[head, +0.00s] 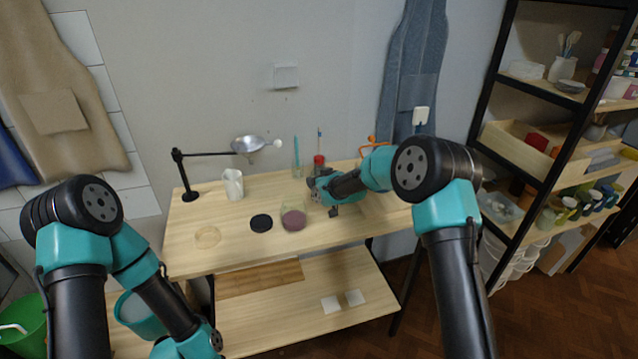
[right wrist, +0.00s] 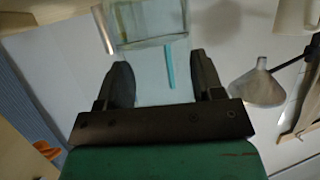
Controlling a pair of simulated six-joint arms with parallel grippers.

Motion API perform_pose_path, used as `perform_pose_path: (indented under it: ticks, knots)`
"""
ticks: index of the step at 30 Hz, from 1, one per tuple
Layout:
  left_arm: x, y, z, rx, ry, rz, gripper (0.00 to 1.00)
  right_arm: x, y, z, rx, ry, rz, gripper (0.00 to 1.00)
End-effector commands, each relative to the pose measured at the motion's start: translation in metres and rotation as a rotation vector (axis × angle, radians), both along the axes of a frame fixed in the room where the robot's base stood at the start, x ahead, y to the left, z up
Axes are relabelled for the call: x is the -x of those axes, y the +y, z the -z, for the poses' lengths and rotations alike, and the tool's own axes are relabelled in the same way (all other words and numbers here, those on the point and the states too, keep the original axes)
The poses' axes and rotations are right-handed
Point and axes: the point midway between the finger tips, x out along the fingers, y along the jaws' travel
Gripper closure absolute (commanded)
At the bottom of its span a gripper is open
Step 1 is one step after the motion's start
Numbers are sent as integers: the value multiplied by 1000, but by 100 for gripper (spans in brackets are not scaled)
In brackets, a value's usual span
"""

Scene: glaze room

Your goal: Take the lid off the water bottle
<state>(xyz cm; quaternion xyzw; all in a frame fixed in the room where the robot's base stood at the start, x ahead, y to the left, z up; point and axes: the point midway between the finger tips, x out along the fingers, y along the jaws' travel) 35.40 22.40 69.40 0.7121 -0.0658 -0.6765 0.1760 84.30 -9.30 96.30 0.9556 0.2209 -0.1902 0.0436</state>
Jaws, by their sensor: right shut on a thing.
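A red cap-like top (head: 319,161) shows just above my right gripper in the head view. I take it for the lid of the water bottle; the body below it is mostly hidden by the gripper. My right gripper (head: 316,191) reaches in from the right over the back of the table. In the right wrist view its fingers (right wrist: 165,72) stand apart around something pale and see-through, hard to make out, which I take for the bottle. My left arm is folded at the lower left of the head view, and its fingers are not visible.
The table (head: 225,255) also bears a glass jar of pinkish stuff (head: 293,218), a black disc (head: 261,222), a wooden ring (head: 208,237), a white pitcher (head: 233,184) and a lamp-like stand (head: 189,196). A glass with a blue stick (head: 297,152) stands behind.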

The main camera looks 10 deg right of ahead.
Motion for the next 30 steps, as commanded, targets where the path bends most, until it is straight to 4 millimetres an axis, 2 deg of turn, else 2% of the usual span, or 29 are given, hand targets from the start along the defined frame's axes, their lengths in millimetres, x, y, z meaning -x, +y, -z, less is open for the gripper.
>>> perform_pose_path:
  ticks: [5,8,21,25,30]
  knots:
    - [0,0,0,0,0,0,42,0,0,-7,0,-2,0,72]
    - [0,0,0,0,0,0,42,-1,0,-18,-1,-4,1,72]
    - [0,0,0,0,0,0,42,0,0,-90,0,-3,1,72]
    - [0,0,0,0,0,0,42,0,0,-99,-1,-2,0,72]
    - [0,0,0,0,0,0,42,0,0,-101,0,-1,0,72]
